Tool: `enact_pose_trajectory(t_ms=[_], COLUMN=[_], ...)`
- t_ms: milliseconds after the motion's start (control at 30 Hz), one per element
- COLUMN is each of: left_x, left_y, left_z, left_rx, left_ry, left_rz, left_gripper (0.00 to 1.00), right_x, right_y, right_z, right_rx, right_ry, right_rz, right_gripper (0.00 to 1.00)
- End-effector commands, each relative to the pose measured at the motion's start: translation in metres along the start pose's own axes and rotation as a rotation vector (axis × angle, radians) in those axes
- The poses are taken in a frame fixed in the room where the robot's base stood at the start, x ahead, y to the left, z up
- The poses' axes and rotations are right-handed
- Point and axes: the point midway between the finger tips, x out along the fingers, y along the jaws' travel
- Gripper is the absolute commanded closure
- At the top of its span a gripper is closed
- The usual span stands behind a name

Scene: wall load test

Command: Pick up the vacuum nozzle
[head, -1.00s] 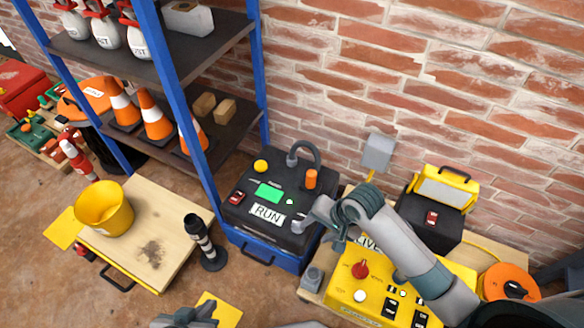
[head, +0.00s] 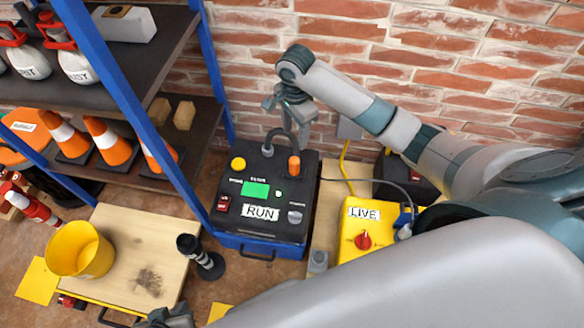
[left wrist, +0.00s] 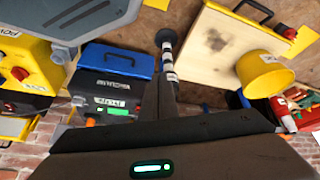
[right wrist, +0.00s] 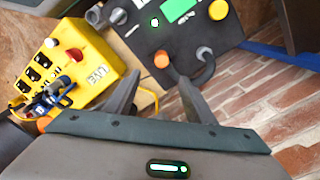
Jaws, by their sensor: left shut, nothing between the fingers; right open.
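A black-topped blue unit (head: 260,195) labelled RUN carries a grey hose loop (head: 270,140) and an upright orange cylinder (head: 294,166). The orange cylinder looks like the nozzle, but no label confirms it. My right gripper (head: 297,135) is open, pointing down just above the cylinder. In the right wrist view the cylinder (right wrist: 160,62) appears between the open fingertips (right wrist: 160,77), with the hose (right wrist: 207,65) beside the right finger. I cannot tell whether the fingers touch anything. My left gripper (head: 170,318) is shut and empty at the bottom edge, near the striped post (head: 200,257).
A yellow LIVE box (head: 372,225) stands right of the unit, with a cable behind. A blue-framed shelf (head: 120,90) with cones is on the left. A wooden board (head: 135,240) holds a yellow bucket (head: 80,250). A brick wall (head: 370,60) closes the back.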

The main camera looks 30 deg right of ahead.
Motion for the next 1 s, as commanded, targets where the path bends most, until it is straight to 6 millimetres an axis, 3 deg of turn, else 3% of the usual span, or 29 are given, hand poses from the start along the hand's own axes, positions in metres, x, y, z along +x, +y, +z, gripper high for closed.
enact_pose_trajectory(t_ms=[267, 800, 1000], left_x=[0.0, 0.008, 0.007], left_y=[0.002, 0.027, 0.032], left_z=[-0.004, -0.025, -0.032], left_rx=[0.0, 0.0, -0.003], left_ry=[0.019, 0.184, 0.225], left_rz=[0.005, 0.071, 0.087], left_gripper=[1.0, 1.0, 1.0], right_x=[0.012, 0.102, 0.12], right_y=[0.0, 0.0, -0.001], right_z=[0.0, 0.0, 0.0], right_rx=[0.0, -0.001, -0.002], right_ry=[0.0, 0.0, 0.0], right_rz=[0.002, 0.001, -0.001], right_gripper=[0.5, 0.5, 0.5])
